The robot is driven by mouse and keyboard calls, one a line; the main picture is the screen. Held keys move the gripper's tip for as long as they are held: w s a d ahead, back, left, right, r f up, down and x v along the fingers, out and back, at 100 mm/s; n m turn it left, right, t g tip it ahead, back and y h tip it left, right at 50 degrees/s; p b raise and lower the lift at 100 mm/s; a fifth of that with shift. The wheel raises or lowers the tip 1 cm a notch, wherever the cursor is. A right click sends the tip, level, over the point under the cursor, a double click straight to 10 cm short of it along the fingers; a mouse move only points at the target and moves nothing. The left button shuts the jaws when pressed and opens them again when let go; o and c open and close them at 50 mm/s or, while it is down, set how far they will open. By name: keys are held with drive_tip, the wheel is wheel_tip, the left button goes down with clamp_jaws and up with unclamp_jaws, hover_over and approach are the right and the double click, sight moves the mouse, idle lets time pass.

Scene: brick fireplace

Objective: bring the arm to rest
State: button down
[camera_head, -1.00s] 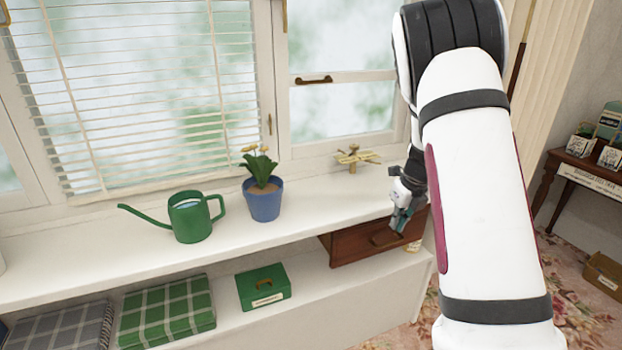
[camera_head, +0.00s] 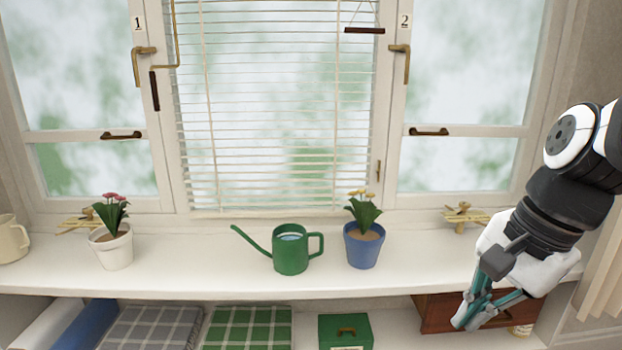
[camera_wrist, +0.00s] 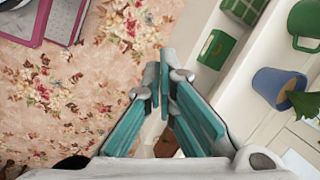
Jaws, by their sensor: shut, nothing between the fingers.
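My gripper (camera_head: 480,310) is at the right of the head view, in front of the window shelf and the brown wooden drawer (camera_head: 437,312). Its teal fingers point down and to the left. In the wrist view my gripper (camera_wrist: 165,90) shows with its fingertips together and nothing between them. My arm comes in from the right edge, bent at the wrist. The drawer is partly hidden behind the gripper.
On the window shelf (camera_head: 200,270) stand a green watering can (camera_head: 290,254), a blue pot (camera_head: 363,248) with yellow flowers and a white pot (camera_head: 112,250). Below are folded cloths and a green box (camera_head: 345,331). Flowered carpet (camera_wrist: 70,100) lies open in the wrist view.

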drive_tip(key=s+a+f+n+h, duration=0.1)
drive_tip(key=s+a+n+h, duration=0.1)
drive_tip(key=s+n, duration=1.2)
wheel_tip(320, 180, up, 16)
drive_tip(key=s+m+t+p, duration=0.1)
drive_tip(key=s+t+p, duration=0.1)
drive_tip(key=p, duration=1.2)
drive_tip(key=shift+f+m, duration=0.2)
drive_tip(key=shift+m, duration=0.1)
